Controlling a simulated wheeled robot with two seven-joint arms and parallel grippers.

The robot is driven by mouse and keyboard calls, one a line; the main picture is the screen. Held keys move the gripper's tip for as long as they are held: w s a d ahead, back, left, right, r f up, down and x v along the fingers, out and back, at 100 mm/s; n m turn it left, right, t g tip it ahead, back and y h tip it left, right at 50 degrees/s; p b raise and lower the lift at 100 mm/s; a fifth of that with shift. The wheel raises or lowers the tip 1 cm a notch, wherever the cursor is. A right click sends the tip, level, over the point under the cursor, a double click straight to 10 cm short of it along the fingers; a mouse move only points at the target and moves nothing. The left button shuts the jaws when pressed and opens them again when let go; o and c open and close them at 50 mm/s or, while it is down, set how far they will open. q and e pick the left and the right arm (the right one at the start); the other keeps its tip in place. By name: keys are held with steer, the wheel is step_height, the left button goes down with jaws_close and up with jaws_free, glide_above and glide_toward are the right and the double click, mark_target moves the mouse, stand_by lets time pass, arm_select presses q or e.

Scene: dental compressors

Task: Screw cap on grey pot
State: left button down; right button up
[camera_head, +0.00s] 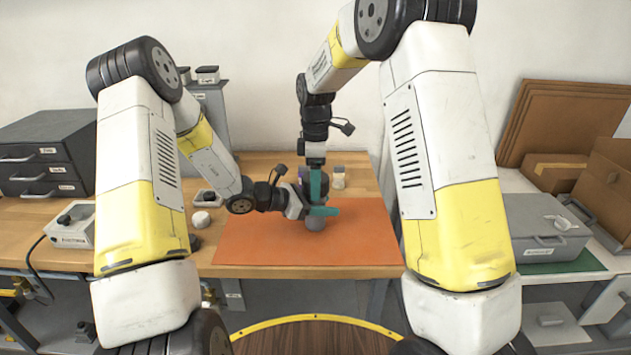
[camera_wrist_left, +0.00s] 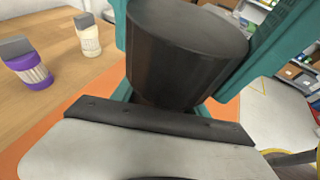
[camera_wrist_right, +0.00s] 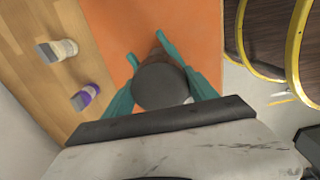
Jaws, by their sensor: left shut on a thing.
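My left gripper (camera_head: 322,210) comes in from the left over the orange mat. In the left wrist view a dark grey cylinder (camera_wrist_left: 185,45) with a flat round end sits between its teal fingers, and the gripper is shut on it. A grey rounded part (camera_head: 314,223) shows just below the fingers in the head view. My right gripper (camera_head: 316,184) hangs from above, close to the left one. In the right wrist view a dark grey round face (camera_wrist_right: 160,86) lies between its fingers; whether they press on it is unclear. The join of cap and pot is hidden.
A cream jar (camera_wrist_left: 88,36) and a purple jar (camera_wrist_left: 28,66), both grey-topped, stand on the wooden bench beside the orange mat (camera_head: 350,245). A white round object (camera_head: 201,219) and a small tray (camera_head: 208,197) lie left. The mat's right part is clear.

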steer(key=c, duration=0.7)
steer(key=o, duration=1.5)
steer(key=shift+r, duration=2.3)
steer(key=shift+o, duration=1.4)
